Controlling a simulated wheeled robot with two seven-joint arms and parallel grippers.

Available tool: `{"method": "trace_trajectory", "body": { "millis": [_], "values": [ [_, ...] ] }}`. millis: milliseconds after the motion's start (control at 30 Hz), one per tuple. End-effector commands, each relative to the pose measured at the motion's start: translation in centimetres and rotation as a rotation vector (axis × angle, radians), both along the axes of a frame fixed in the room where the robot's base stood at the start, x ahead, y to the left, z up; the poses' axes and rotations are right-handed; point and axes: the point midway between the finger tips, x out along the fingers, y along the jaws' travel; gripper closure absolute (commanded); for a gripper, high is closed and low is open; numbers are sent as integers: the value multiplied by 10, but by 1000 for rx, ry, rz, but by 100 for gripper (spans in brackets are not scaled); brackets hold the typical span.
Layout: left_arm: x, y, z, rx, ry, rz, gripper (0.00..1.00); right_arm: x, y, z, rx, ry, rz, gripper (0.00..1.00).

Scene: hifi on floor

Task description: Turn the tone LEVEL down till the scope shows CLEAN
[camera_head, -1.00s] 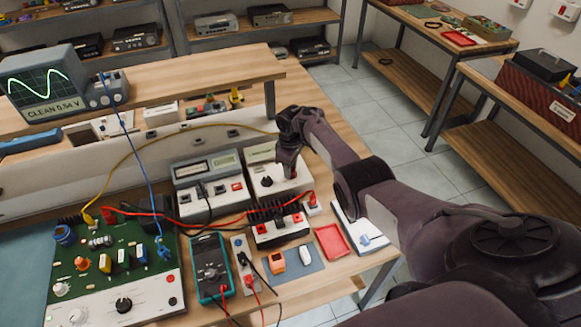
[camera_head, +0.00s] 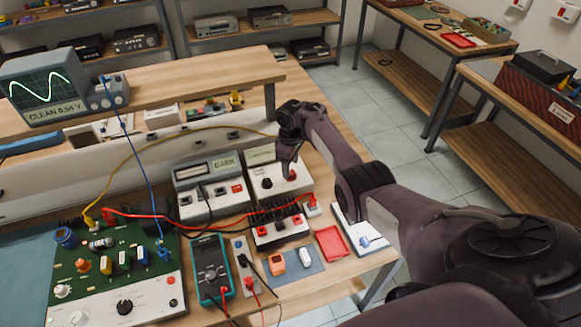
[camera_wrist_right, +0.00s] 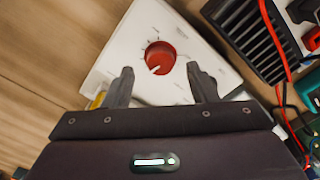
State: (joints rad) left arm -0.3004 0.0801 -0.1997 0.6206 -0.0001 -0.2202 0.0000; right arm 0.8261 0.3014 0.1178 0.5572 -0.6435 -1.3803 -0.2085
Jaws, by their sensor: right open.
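The oscilloscope (camera_head: 45,88) stands on the raised shelf at the left; its screen shows a smooth wave and the label reads CLEAN with a voltage that looks like 0.54 V. The white tone box (camera_head: 275,187) sits at the back right of the bench with a black knob and a red knob (camera_head: 292,176). In the right wrist view the red knob (camera_wrist_right: 160,57) has a white pointer line toward the lower left. My right gripper (camera_head: 291,165) is open just above it; its two fingers (camera_wrist_right: 160,70) stand apart, not touching the knob. My left gripper is out of view.
A grey meter box (camera_head: 210,190) stands left of the tone box. A black-finned amplifier (camera_head: 278,228) and a red tray (camera_head: 332,242) are in front. A green circuit board (camera_head: 110,265) and a teal multimeter (camera_head: 210,268) lie further left. Yellow, blue and red leads cross the bench.

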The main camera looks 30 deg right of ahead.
Motion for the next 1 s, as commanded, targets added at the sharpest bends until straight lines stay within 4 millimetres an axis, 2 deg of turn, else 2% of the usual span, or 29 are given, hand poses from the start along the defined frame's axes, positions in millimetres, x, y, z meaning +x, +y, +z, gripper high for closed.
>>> {"method": "trace_trajectory", "body": {
  "millis": [100, 333, 1000],
  "values": [
    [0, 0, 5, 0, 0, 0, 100, 1, 0, 24, 1, -4, 0, 48],
    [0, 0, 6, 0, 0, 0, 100, 0, 0, 49, 1, -1, 1, 48],
    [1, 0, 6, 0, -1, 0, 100, 0, 0, 52, 0, 0, 0, 48]
  ]
}}
